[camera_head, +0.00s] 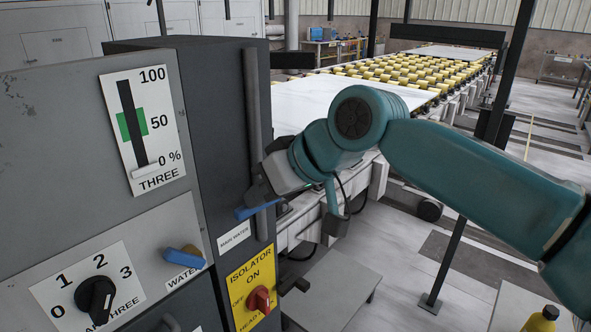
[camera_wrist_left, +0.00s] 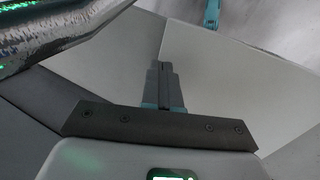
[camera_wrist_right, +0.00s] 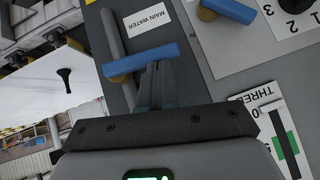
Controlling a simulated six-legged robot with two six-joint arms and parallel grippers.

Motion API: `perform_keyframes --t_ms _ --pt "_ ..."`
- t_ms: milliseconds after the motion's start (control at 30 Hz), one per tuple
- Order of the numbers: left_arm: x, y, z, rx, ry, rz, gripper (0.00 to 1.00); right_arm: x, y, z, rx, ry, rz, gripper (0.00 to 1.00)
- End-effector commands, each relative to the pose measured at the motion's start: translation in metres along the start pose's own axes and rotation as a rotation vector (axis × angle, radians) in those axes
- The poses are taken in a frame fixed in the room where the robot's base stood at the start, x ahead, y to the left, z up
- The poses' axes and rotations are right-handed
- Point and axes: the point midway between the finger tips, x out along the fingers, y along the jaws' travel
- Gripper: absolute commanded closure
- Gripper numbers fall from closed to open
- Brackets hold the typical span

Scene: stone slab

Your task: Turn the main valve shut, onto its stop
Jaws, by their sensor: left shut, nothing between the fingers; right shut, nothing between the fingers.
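The main valve's blue lever (camera_head: 246,212) lies roughly crosswise above the MAIN WATER label (camera_head: 234,237) on the dark cabinet. It also shows in the right wrist view (camera_wrist_right: 140,60), next to the same label. My right gripper (camera_wrist_right: 158,66) is shut and empty, its fingertips at the lever's edge near the middle of its length. I cannot tell whether they touch it. In the head view my right wrist and gripper hide part of the lever and its pivot. My left gripper (camera_wrist_left: 164,68) is shut and empty, outside the head view, in front of plain grey surfaces.
A second blue lever (camera_head: 184,258) marked WATER, a rotary knob (camera_head: 96,299) and a slider (camera_head: 145,169) marked THREE are on the grey panel. A red isolator knob (camera_head: 259,299) sits below the main valve. A vertical bar (camera_head: 252,100) runs up the cabinet close by.

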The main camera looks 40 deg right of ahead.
Motion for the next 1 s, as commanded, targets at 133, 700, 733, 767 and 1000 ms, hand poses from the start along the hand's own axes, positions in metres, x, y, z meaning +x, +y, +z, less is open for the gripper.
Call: perform_keyframes --t_ms 133,700,733,767,1000 --pt "0.004 -0.001 0.000 0.000 0.000 0.000 1.00 0.003 0.000 0.003 0.000 -0.001 -0.001 1.00" --pt "0.006 -0.002 0.000 0.000 0.000 0.000 1.00 0.006 -0.001 0.006 0.000 -0.006 -0.003 1.00" --pt "0.006 -0.002 0.000 0.000 0.000 0.000 1.00 0.006 -0.001 0.006 0.000 -0.006 -0.003 1.00" --pt "0.006 -0.002 0.000 0.000 0.000 0.000 1.00 0.006 -0.002 0.006 0.000 -0.006 -0.003 1.00" --pt "-0.006 0.002 0.000 0.000 0.000 0.000 1.00 -0.001 -0.005 -0.004 0.000 -0.005 -0.003 1.00"
